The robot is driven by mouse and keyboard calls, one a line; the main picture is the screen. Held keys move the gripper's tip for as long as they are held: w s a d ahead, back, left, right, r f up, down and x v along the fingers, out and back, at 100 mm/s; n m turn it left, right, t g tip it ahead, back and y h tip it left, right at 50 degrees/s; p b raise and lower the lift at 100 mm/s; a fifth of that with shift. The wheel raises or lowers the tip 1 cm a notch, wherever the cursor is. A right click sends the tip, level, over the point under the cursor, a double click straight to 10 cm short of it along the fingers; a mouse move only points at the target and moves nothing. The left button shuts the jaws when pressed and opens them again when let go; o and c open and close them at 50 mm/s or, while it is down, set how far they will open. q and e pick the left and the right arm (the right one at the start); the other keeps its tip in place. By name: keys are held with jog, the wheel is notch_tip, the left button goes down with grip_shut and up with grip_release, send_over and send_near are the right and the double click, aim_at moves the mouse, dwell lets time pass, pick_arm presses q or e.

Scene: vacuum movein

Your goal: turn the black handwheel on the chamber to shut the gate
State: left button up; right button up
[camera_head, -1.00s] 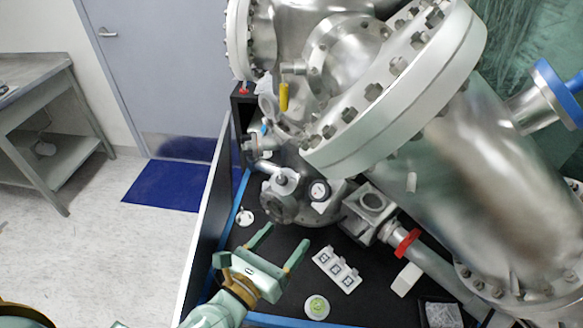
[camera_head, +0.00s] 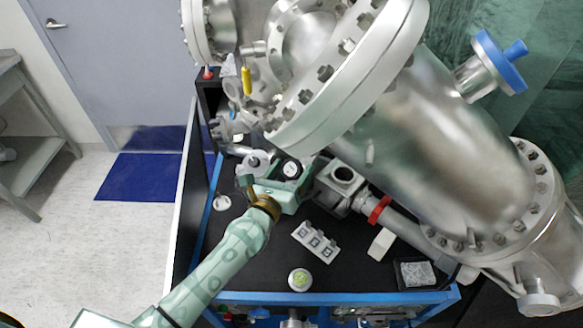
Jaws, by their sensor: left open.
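The metal chamber (camera_head: 440,130) fills the right and top of the view. I cannot make out a clearly black handwheel on it. A grey round fitting with a small knob (camera_head: 256,161) sits low on its front left side, with a round gauge (camera_head: 291,169) to its right. My left gripper (camera_head: 273,177) is open, its pale green fingers pointing at these fittings. The gripper overlaps the lower part of the fittings and hides it. I cannot tell whether the fingers touch anything. My right gripper is out of view.
The black bench top (camera_head: 345,262) with blue edging carries a white block with printed squares (camera_head: 315,242), a round green-topped tin (camera_head: 300,279) and a small dark tray (camera_head: 415,271). A yellow handle (camera_head: 247,81) hangs above. Open floor lies left, with a blue mat (camera_head: 145,176).

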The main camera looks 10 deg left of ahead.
pick_arm(q)
jog(key=shift+w+d, duration=0.1)
jog(key=shift+w, duration=0.25)
jog(key=c, duration=1)
jog(key=shift+o, duration=0.2)
